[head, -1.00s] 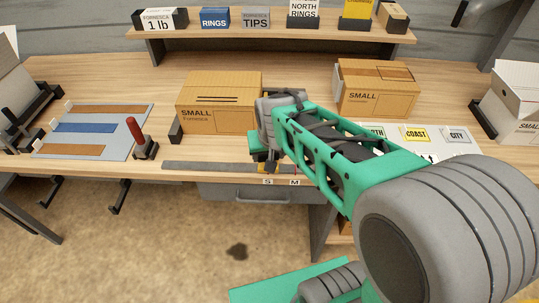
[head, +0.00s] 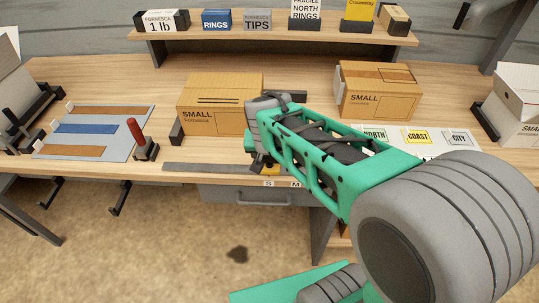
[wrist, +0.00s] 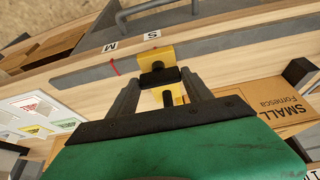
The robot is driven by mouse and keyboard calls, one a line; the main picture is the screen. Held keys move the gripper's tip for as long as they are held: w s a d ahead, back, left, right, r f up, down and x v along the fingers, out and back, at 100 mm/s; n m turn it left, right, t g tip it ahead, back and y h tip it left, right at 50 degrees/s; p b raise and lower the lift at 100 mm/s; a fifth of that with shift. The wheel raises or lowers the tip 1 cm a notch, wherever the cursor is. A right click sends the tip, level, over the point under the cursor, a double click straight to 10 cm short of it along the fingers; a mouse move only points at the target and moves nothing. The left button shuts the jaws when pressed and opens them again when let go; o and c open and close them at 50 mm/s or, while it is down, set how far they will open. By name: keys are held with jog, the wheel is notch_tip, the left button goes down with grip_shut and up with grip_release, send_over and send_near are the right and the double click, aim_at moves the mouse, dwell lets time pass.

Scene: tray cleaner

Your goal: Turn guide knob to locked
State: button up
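The guide knob (wrist: 160,77) is a black bar on a yellow slider block (wrist: 165,54), in the middle of the wrist view. The block sits at the grey rail near the S and M marks. My gripper (wrist: 161,82) has one finger at each end of the black bar, and both fingertips appear to touch it. The bar lies roughly along the line between the fingers. In the head view, my gripper (head: 260,163) is at the bench's front edge. It hides the knob there, and only a little of the yellow block (head: 272,170) shows.
A small cardboard box (head: 215,112) stands behind the rail (head: 205,167), and another box (head: 378,92) stands to the right. A red-handled lever (head: 136,135) is to the left. A drawer handle (head: 262,200) sticks out below the bench edge.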

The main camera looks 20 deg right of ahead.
jog(key=o, duration=0.4)
jog(key=v, duration=0.7)
jog(key=shift+s+r, duration=0.2)
jog(key=shift+r, duration=0.15)
jog(key=shift+a, duration=0.1)
jog(key=s+a+f+n+g+y, duration=0.1)
jog(key=s+a+f+n+g, duration=0.15)
jog(key=s+f+n, duration=0.35)
jog(key=s+d+m, duration=0.1)
jog(key=s+d, duration=0.1)
jog(key=s+d+r+m+t, duration=0.1)
jog(key=s+d, duration=0.1)
jog(key=shift+r+t, duration=0.2)
jog(key=shift+t, duration=0.05)
